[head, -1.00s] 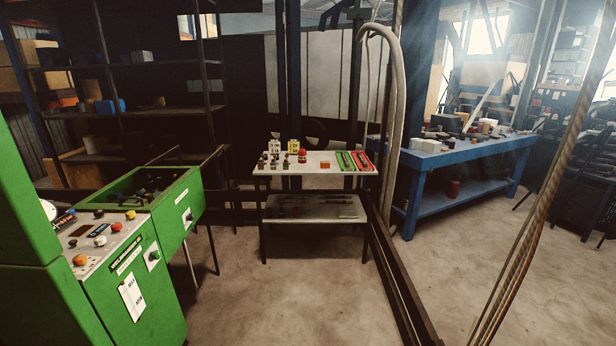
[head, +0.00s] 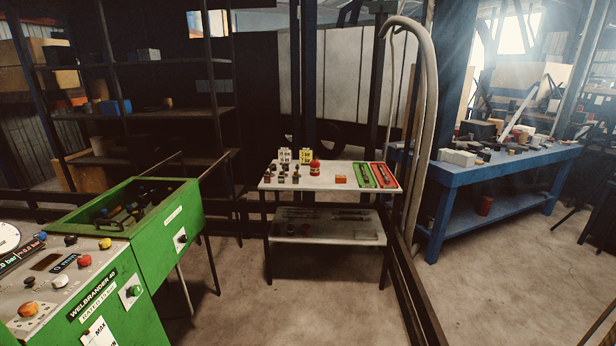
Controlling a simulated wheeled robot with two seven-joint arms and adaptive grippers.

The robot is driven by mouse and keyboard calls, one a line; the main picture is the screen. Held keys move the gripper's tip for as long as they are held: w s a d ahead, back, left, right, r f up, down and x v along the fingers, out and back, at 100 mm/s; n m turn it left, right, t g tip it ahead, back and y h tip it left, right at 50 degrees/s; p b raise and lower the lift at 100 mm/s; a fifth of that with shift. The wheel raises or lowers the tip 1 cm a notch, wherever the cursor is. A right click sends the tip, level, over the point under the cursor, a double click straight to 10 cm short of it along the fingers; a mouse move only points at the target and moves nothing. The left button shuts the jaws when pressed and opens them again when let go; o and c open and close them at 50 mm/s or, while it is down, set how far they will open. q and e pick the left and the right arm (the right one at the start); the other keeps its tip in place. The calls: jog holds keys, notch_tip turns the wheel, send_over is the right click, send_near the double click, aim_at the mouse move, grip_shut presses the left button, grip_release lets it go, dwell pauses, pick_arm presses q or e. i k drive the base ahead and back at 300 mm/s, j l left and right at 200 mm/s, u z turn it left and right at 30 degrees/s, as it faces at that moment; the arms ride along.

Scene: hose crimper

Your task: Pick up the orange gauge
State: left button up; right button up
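A small orange block-like item (head: 341,179) lies on the white-topped table (head: 325,186) in the middle of the head view. It may be the orange gauge, but it is too small to tell. To its right lie a green tray (head: 364,175) and a red tray (head: 384,175), each with a long thin tool-like thing in it. To its left stands a red bottle-like item with a pale label (head: 315,168). Neither of my grippers is in view.
A green machine (head: 165,250) with a button panel stands at the left. A blue workbench (head: 470,185) with clutter is at the right. A dark floor rail (head: 415,290) runs from the table's right side towards me. Concrete floor before the table is clear.

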aim_at(340, 179)
jog(key=i+l+z, duration=0.2)
jog(key=i+l, duration=0.35)
jog(key=i, duration=0.2)
jog(key=i+z, duration=0.15)
jog(key=i, duration=0.25)
jog(key=i+j+z, duration=0.15)
jog(key=i, duration=0.3)
